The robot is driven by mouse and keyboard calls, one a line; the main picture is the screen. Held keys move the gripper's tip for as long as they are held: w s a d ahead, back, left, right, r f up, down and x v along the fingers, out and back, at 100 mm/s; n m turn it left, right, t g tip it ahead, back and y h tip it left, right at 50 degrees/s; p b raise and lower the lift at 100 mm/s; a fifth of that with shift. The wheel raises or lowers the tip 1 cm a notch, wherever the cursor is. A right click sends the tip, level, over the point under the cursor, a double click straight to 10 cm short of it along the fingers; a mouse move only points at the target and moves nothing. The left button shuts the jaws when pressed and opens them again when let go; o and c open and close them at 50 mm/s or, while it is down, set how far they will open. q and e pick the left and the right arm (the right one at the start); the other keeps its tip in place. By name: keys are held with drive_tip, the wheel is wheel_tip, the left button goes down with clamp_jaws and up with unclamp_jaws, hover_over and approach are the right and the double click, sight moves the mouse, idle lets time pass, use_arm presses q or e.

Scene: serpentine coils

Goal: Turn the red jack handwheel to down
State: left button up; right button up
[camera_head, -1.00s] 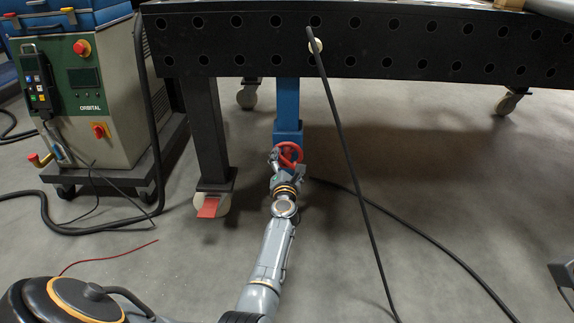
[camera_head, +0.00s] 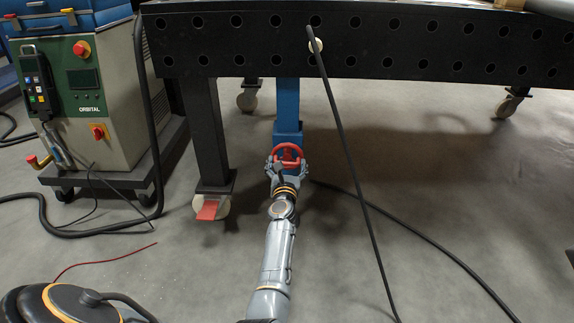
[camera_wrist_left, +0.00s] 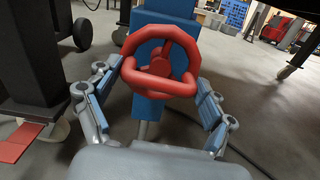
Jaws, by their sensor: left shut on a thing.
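The red jack handwheel (camera_head: 290,150) sits on the front of the blue jack column (camera_head: 288,103) under the black table. In the left wrist view the handwheel (camera_wrist_left: 160,87) faces me, with its hub and spokes showing inside the rim. My left gripper (camera_head: 287,166) is at the wheel, its arm reaching in from the bottom of the head view. In the wrist view its two fingers (camera_wrist_left: 158,92) stand on the left and right sides of the rim and are shut on it. The exact contact points are partly hidden. My right gripper does not show.
The black perforated table (camera_head: 360,45) hangs over the jack. A black table leg (camera_head: 207,130) with a red-pedalled caster (camera_head: 210,208) stands to the left. A green and grey ORBITAL machine (camera_head: 95,110) is farther left. A black cable (camera_head: 352,165) hangs at the right. Floor there is mostly open.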

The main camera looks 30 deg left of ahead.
use_arm(q)
drive_tip(key=shift+s+a, duration=0.1)
drive_tip(key=shift+a, duration=0.1)
idle(0.3)
drive_tip(key=o, duration=0.9)
